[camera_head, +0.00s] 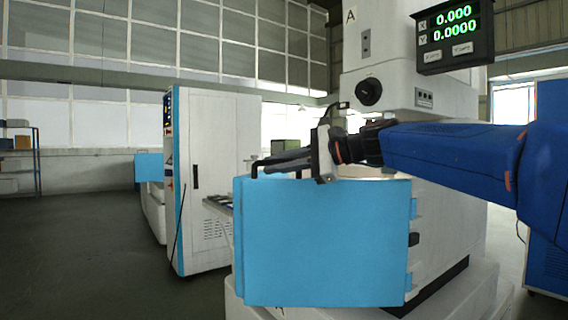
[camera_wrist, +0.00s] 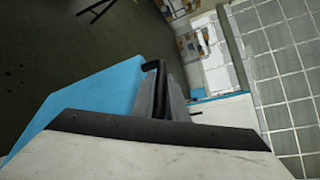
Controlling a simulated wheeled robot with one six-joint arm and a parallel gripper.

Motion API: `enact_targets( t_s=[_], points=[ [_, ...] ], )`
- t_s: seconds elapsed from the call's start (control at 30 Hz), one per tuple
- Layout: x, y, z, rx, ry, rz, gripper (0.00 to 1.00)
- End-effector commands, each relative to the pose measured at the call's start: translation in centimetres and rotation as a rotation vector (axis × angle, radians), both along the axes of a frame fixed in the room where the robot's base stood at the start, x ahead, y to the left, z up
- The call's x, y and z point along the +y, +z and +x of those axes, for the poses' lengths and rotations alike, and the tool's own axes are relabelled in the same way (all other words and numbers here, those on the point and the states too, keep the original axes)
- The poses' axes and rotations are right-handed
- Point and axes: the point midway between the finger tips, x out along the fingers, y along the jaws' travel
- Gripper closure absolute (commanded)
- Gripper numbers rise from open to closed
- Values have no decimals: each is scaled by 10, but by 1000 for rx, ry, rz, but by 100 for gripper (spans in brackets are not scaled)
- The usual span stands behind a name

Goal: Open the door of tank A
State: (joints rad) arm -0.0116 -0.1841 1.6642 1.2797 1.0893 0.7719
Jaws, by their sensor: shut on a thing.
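The door of tank A (camera_head: 322,242) is a light blue panel with hinges at its right edge, on the white machine marked A (camera_head: 440,215). A dark handle (camera_head: 254,172) stands at the door's top edge, near its left end. My gripper (camera_head: 264,167) reaches in from the right above the door, its fingers shut on the handle. In the wrist view, the grey fingers (camera_wrist: 172,97) lie against the black handle (camera_wrist: 151,70), with the blue door (camera_wrist: 90,95) to the left. The fingers partly hide the handle. I cannot tell how far the door stands from the tank.
A white and blue cabinet (camera_head: 218,175) stands behind to the left. A readout (camera_head: 454,36) hangs at the upper right, above my arm. A blue cabinet (camera_head: 546,262) stands at the right edge. The floor (camera_head: 80,250) at the left is clear.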

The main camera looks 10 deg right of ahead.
Motion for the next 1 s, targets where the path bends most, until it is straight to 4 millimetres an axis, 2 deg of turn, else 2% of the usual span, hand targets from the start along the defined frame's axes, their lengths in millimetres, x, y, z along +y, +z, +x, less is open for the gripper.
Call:
enact_targets(
  t_s=[0.03,0.2,0.4,0.5,0.7,1.0],
  points=[
    [1,0,-15,1,39,-1,100],
    [3,-1,-62,1,180,-2,100],
    [-2,0,-107,1,313,-1,100],
    [-5,-1,-123,2,361,-1,100],
    [-10,-1,-142,1,423,-1,100],
    [-12,-1,-150,1,447,-1,100]
  ],
)
